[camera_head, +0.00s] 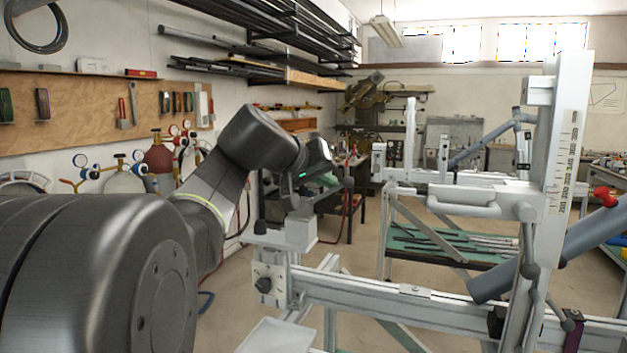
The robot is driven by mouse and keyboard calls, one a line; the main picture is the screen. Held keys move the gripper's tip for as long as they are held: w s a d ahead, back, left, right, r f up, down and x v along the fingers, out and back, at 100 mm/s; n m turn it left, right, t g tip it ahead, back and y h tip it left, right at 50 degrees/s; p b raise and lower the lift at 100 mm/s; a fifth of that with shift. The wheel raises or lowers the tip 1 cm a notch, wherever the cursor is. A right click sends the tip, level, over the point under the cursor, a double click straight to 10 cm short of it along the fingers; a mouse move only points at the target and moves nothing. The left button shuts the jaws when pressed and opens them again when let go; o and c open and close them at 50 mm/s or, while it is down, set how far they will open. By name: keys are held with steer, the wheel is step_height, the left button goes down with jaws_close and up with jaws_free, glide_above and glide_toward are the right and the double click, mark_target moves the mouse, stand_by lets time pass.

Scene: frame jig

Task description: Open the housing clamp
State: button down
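The white metal frame jig (400,300) fills the right half of the view. Its upright post (566,140) carries a printed scale. A blue-grey tube (560,255) runs slantwise behind the post, with a red knob (603,196) above it. Dark ball-ended levers (529,245) sit at the post. I cannot tell which fitting is the housing clamp, or whether it is open or shut. My gripper (305,192) is left of the post, above the jig's left end block (285,235). It is small, dark and partly hidden by my wrist, so its fingers are unclear.
A white tray (275,336) sits low in front of the jig's left end. A green-topped table (455,246) with dark rods stands behind the jig. Gas cylinders (158,160) and a tool board (90,105) line the left wall. Bare floor shows between.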

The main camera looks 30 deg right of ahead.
steer(key=shift+s+d+f+m+t+y+b, duration=0.4)
steer(key=shift+f+m+y, duration=0.1)
steer(key=shift+f+y, duration=0.1)
steer(key=shift+s+f, duration=0.15)
steer(key=shift+f, duration=0.1)
steer(key=shift+d, duration=0.1)
steer(key=w+d+r+p+v, duration=0.1)
steer(key=r+p+v, duration=0.1)
steer(key=v, duration=1)
steer(key=shift+s+a+r+p, duration=0.2)
steer(key=shift+a+r+p, duration=0.05)
steer(key=shift+r+p, duration=0.1)
steer(key=shift+d+f, duration=0.1)
